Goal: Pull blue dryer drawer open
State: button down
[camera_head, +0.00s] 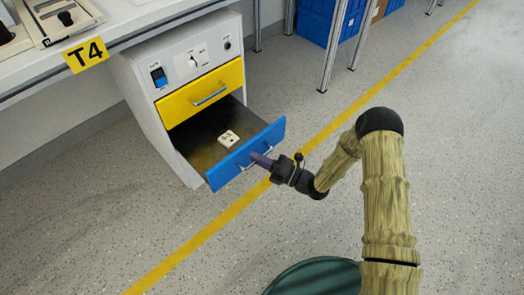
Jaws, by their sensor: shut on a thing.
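The blue drawer (220,175) is the lower drawer of a white dryer cabinet (149,105). It stands pulled well out, and its dark inside shows. A small whitish block with dark marks (229,139) lies in it. My gripper (257,160) is at the front of the drawer, shut on its handle (244,167). The gripper hides part of the handle. A yellow drawer (175,109) with a metal handle sits closed above the blue one.
The cabinet stands under a white workbench (128,27) with a yellow T4 label (86,55). Metal table legs (332,50) and blue crates (322,20) are at the back. A yellow line (213,230) crosses the clear speckled floor.

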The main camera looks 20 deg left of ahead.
jog(key=shift+s, duration=0.15)
jog(key=shift+f, duration=0.1)
jog(key=c, duration=1.7)
grip_release()
jog(key=shift+c, duration=0.2)
jog(key=shift+d, duration=0.1)
jog(key=d+f+p, duration=0.3)
jog(key=d+p, duration=0.2)
jog(key=d, duration=1.2)
